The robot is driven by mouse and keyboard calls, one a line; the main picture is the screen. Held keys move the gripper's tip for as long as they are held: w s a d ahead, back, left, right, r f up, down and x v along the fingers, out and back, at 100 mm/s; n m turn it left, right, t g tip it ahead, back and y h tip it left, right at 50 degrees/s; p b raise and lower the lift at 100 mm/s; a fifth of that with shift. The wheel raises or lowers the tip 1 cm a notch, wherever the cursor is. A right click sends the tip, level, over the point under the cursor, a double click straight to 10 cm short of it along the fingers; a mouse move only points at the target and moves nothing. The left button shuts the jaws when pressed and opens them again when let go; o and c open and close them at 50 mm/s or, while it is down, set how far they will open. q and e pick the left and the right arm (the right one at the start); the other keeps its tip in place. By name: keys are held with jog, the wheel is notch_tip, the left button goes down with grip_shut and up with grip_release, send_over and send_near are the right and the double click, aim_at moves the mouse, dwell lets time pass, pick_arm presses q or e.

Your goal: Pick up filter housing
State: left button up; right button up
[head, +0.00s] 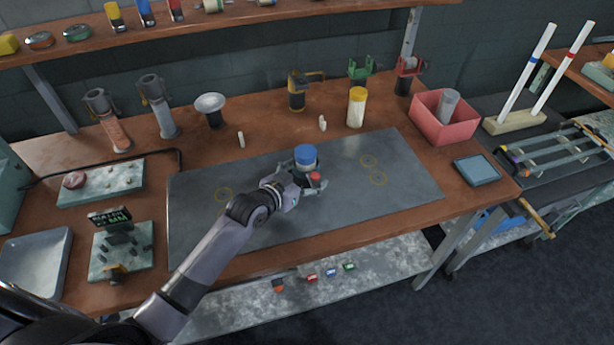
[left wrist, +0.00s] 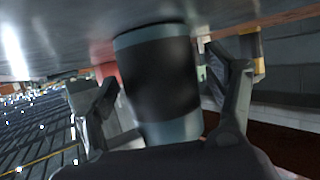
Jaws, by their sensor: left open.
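A short cylinder with a blue top (head: 305,155), which I take to be the filter housing, stands upright on the grey mat. In the left wrist view the housing (left wrist: 160,85) is a dark cylinder with grey-teal bands, filling the middle. My left gripper (head: 307,179) is at the near side of the housing, low over the mat. In the left wrist view the fingers of my left gripper (left wrist: 168,95) are open, one on each side of the housing. I cannot tell whether either finger touches it. The lower part of the housing is partly hidden in the head view. My right gripper is not in view.
The grey mat (head: 400,165) is otherwise mostly clear, with yellow ring marks. Behind it stand a yellow-topped jar (head: 356,108) and small white pieces. A red bin (head: 438,125) holding a grey cylinder and a blue tray (head: 477,170) are at right. Several clamps line the back.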

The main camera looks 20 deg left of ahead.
pick_arm(q)
jog(key=shift+c, duration=0.3)
jog(key=c, duration=1.2)
jog(key=shift+c, duration=0.4)
jog(key=shift+r, duration=0.1)
